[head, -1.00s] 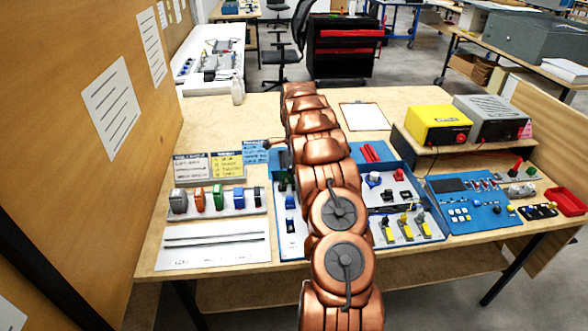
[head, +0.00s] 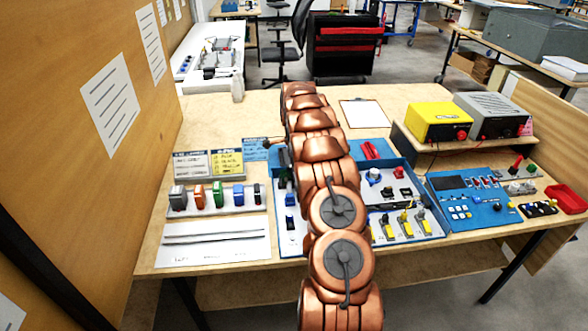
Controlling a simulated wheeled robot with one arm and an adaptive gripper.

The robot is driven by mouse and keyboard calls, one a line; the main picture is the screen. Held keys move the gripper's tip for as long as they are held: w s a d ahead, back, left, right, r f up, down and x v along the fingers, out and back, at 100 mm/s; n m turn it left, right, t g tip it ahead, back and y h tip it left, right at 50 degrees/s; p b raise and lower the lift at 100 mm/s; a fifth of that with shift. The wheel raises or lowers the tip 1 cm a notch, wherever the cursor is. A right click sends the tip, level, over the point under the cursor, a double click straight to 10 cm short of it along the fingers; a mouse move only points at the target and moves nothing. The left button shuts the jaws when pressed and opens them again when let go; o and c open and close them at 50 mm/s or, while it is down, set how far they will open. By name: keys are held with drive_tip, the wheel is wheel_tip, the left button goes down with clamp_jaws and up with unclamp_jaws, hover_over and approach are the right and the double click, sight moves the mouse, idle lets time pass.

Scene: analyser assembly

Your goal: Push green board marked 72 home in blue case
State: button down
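The blue case (head: 400,164) lies open on the wooden table, partly behind my copper arm. Its left part shows a strip with a dark green piece (head: 283,158) and blue parts beside the arm. I cannot read a 72 on anything, so I cannot tell whether this piece is the green board or how far in it sits. My arm crosses the middle of the case and covers much of it.
A rack of coloured modules (head: 217,197) and a white sheet (head: 212,242) lie left of the case. A blue panel (head: 470,200) and a red tray (head: 566,200) lie right. A yellow unit (head: 438,121) and a grey unit stand on a shelf behind. A clipboard (head: 364,113) lies at the back.

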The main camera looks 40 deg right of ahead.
drive_tip(key=shift+f, duration=0.35)
idle(0.3)
drive_tip(key=c, duration=1)
unclamp_jaws()
drive_tip(key=shift+c, duration=0.2)
drive_tip(key=o, duration=0.3)
drive_tip(key=shift+r, duration=3.55)
